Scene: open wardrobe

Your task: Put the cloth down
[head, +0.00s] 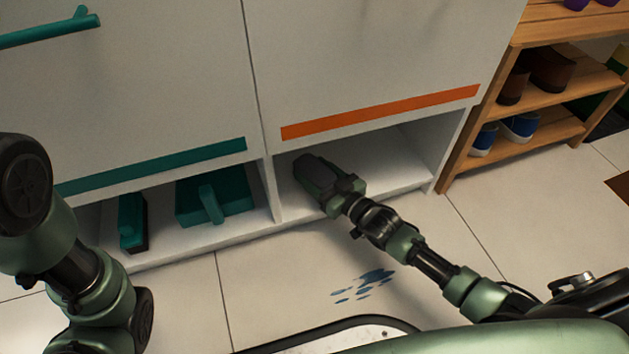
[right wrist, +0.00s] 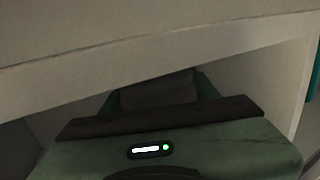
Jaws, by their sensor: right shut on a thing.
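My right gripper (head: 318,175) reaches into the open lower right compartment (head: 400,165), under the door with the orange stripe. It is shut, with a dark grey piece at its end that I take to be the cloth; its edges cannot be made out. In the right wrist view the grey piece (right wrist: 158,90) shows in shadow beyond my gripper's green body. I cannot tell whether it touches the compartment floor. My left arm shows at the left edge of the head view, but its gripper does not.
A teal brush (head: 132,222) and a teal dustpan (head: 215,196) lie in the lower left compartment. A wooden shoe rack (head: 520,95) stands to the right. Blue spots (head: 366,284) mark the floor in front. The right part of the right compartment is clear.

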